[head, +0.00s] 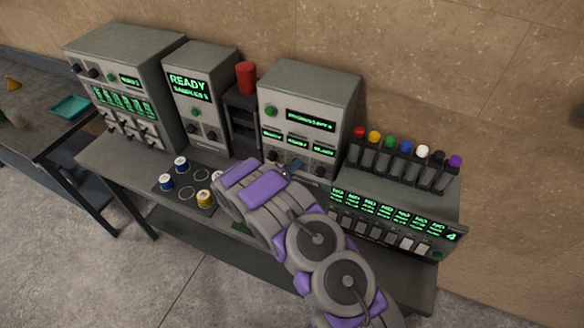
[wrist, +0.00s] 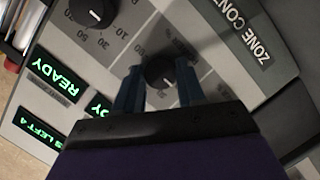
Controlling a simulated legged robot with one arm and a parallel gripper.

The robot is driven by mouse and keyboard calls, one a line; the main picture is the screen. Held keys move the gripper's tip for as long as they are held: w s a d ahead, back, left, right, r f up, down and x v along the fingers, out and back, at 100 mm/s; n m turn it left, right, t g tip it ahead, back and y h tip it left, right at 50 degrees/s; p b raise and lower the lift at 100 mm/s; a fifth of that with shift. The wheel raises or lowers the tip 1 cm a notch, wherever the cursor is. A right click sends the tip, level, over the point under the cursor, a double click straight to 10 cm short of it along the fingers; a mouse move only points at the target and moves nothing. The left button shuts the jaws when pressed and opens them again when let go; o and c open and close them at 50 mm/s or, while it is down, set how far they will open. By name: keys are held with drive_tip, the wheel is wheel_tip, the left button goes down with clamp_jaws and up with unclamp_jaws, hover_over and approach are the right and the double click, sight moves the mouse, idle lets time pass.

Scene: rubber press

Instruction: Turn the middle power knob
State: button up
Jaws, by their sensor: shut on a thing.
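My gripper (wrist: 160,70) reaches the lower front panel of the grey machine (head: 308,95) that has three small green displays in a row. In the wrist view its blue fingers lie on either side of a round black knob (wrist: 161,72) and are shut on it. The knob has a pale pointer line and a printed scale around it. A second black knob (wrist: 93,11) sits at the upper left, apart from the fingers. The purple gripper body hides the panel below. In the head view my arm covers part of the knob row and the fingers (head: 287,173) are small.
A sloped unit (head: 395,205) with coloured knobs on top stands close to the right of my arm. To the left are a READY display machine (head: 200,90), a red cylinder (head: 246,77) and several spools on the bench (head: 110,163). The wall is close behind.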

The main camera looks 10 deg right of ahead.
drive_tip(key=m+t+y+b, duration=0.1)
drive_tip(key=m+y+b, duration=0.1)
drive_tip(key=m+b, duration=0.2)
drive_tip(key=m+t+y+b, duration=0.1)
drive_tip(key=m+y+b, duration=0.1)
drive_tip(key=m+b, duration=0.2)
drive_tip(key=m+t+y+b, duration=0.1)
drive_tip(key=m+y+b, duration=0.1)
drive_tip(key=m+b, duration=0.2)
drive_tip(key=shift+s+d+f+m+b, duration=0.25)
drive_tip(key=shift+m+b, duration=0.05)
drive_tip(key=shift+b, duration=1.55)
drive_tip(key=shift+t, duration=0.3)
drive_tip(key=shift+r, duration=0.1)
drive_tip(key=o, duration=0.9)
drive_tip(key=shift+w, duration=0.15)
drive_tip(key=shift+o, duration=0.7)
